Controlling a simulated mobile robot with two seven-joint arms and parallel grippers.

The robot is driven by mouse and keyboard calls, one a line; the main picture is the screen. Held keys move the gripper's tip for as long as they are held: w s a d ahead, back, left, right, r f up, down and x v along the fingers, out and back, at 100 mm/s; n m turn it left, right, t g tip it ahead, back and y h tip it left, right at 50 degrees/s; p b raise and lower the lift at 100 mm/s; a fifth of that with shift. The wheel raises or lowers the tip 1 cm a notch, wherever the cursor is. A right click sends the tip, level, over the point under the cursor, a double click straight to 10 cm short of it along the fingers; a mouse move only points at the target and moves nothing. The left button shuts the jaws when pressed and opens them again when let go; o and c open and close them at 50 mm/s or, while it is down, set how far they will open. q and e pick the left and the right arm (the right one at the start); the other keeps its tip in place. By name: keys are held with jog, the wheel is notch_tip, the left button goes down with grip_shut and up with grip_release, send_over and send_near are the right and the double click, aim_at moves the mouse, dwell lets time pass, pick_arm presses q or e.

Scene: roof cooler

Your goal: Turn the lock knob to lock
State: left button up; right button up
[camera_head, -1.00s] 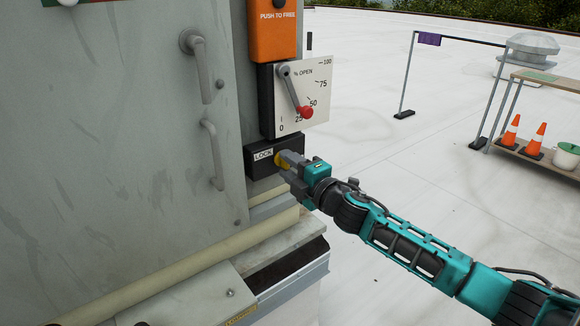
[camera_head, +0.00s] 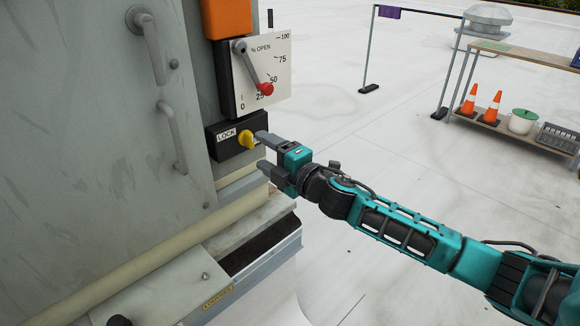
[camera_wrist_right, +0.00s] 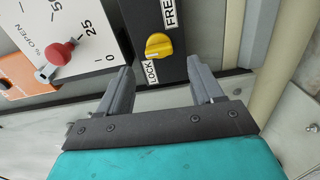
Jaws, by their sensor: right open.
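The yellow lock knob (camera_head: 246,139) sits on a black box (camera_head: 222,150) on the cabinet's side, beside a white LOCK label (camera_head: 227,135). In the right wrist view the knob (camera_wrist_right: 158,45) lies between the LOCK label (camera_wrist_right: 151,73) and the FREE label (camera_wrist_right: 170,12). Its raised grip runs slantwise there; I cannot tell which label it points to. My right gripper (camera_head: 262,151) is open and empty, just right of the knob. In the wrist view its two fingers (camera_wrist_right: 160,66) stand apart, with the knob beyond the gap between them. My left gripper is out of view.
Above the box is a white dial plate (camera_head: 276,75) with a red-tipped lever (camera_head: 264,88). Cabinet handles (camera_head: 172,135) stick out at left. A ledge (camera_head: 240,225) lies below.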

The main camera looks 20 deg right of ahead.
jog(key=v, duration=0.8)
jog(key=shift+s+b, duration=0.25)
jog(key=shift+b, duration=0.1)
jog(key=s+a+f+m+g+h, duration=0.2)
jog(key=s+f+m+g, duration=0.1)
jog(key=s+f+m, duration=0.6)
jog(key=s+a+f+m+g+h, duration=0.2)
jog(key=s+f+m, duration=0.8)
jog(key=f, duration=0.6)
jog(key=shift+s+a+f+g, duration=0.2)
jog(key=shift+s+a+g, duration=0.1)
jog(key=shift+s+g, duration=0.3)
